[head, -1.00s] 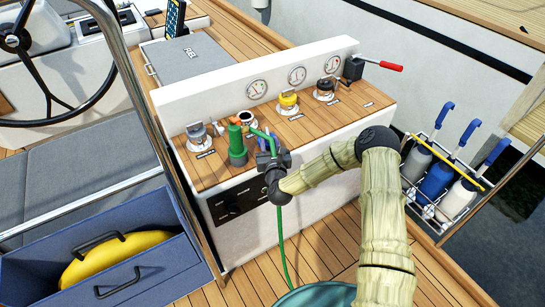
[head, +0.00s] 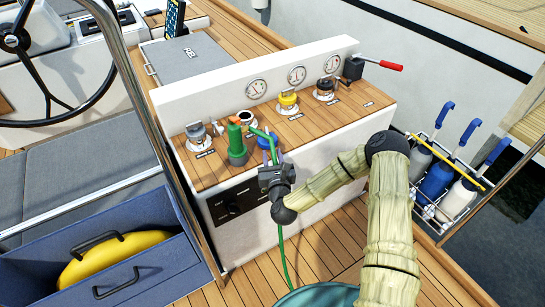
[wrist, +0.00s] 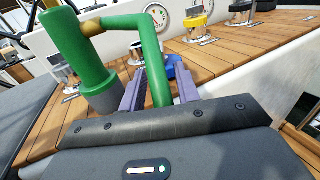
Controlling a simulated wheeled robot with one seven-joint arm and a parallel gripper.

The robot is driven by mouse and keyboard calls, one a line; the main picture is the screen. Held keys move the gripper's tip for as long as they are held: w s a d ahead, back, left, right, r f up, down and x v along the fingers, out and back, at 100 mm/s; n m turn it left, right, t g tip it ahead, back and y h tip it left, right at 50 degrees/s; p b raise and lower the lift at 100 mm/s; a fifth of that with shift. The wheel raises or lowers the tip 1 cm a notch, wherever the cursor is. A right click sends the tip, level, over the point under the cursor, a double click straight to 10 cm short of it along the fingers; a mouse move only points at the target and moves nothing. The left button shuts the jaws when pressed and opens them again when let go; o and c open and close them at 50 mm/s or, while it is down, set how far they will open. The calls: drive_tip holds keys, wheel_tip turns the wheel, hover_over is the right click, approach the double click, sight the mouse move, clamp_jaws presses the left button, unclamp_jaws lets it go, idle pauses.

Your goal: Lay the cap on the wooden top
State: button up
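The blue cap (head: 266,143) is on the wooden top (head: 215,172), near its front edge and right of the green cylinder (head: 237,147). In the wrist view the cap (wrist: 172,66) shows just beyond the fingertips, partly hidden by the green pipe and the right finger. My gripper (head: 270,158) is in front of the top's edge, its fingers pointing towards the cap. In the wrist view the fingers stand apart, with the green pipe (wrist: 153,60) passing between them. I cannot tell whether they touch it. An uncapped filler neck (head: 249,117) stands behind the cylinder.
The green hose (head: 283,258) hangs down the console front. A grey-capped filler (head: 197,134), yellow-capped filler (head: 288,101) and black-capped filler (head: 325,88) stand on the top. A red-handled lever (head: 389,66) sticks out at right. Bare wood lies right of the cap.

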drive_tip(key=s+d+r+n+g+h, duration=0.1)
drive_tip(key=s+d+r+n+g, duration=0.3)
drive_tip(key=s+n, duration=0.4)
drive_tip(key=s+d+r+n+g+h, duration=0.1)
drive_tip(key=s+d+r+n+g, duration=0.3)
drive_tip(key=n, duration=1)
drive_tip(key=s+d+r+n+g+h, duration=0.1)
drive_tip(key=s+d+r+n+g, duration=0.3)
drive_tip(key=s+d+n+g, duration=0.3)
drive_tip(key=s+d+n, duration=0.3)
drive_tip(key=s+n, duration=0.1)
drive_tip(key=s, duration=0.3)
drive_tip(key=shift+d+r+n+h, duration=0.2)
drive_tip(key=shift+r+n+h, duration=0.1)
drive_tip(key=shift+h, duration=0.1)
